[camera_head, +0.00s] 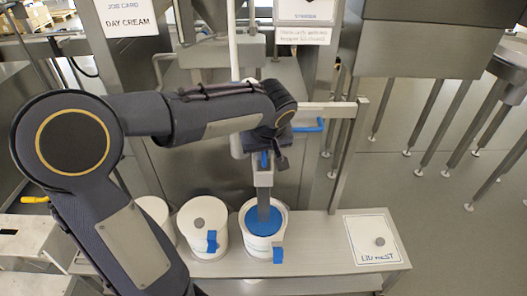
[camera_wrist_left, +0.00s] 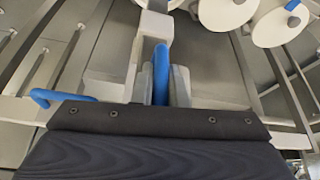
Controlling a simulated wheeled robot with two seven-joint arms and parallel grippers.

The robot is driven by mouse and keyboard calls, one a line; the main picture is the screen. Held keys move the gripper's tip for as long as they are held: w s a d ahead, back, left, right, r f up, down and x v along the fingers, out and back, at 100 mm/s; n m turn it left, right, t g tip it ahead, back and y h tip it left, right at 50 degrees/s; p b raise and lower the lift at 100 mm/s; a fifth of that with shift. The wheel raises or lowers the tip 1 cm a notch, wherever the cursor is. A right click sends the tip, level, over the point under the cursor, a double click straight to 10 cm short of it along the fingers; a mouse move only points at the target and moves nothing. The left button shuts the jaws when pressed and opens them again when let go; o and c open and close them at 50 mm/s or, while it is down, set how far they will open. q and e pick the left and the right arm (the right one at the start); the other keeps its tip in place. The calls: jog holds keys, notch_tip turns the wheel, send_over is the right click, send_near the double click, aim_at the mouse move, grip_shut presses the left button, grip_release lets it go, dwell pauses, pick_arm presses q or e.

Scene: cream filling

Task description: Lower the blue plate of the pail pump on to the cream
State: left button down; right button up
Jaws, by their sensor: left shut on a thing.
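The blue plate (camera_head: 264,219) of the pail pump lies within the mouth of the open white pail (camera_head: 262,262); a pale rim shows around it. A grey bar (camera_head: 263,206) of the pump runs up from the plate. The cream is hidden under the plate, so I cannot tell whether they touch. My left gripper (camera_head: 264,160) is above the pail, shut on the pump's blue handle. In the left wrist view the blue handle (camera_wrist_left: 161,72) stands between the two fingers. My right gripper is not in view.
A lidded white pail (camera_head: 203,243) stands just left of the open one, with another beyond it. At right is a white lid-rest board (camera_head: 372,255) with a grey knob. A blue crank (camera_head: 312,127) and a steel post (camera_head: 347,150) are close to my arm's right.

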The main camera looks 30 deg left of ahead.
pick_arm(q)
jog(key=c, duration=1.5)
grip_release()
jog(key=shift+s+f, duration=0.25)
jog(key=shift+f, duration=0.3)
jog(key=shift+o, duration=0.2)
jog(key=v, duration=0.8)
jog(key=shift+w+r+p, duration=0.3)
jog(key=shift+r+p, duration=0.1)
jog(key=shift+r, duration=0.05)
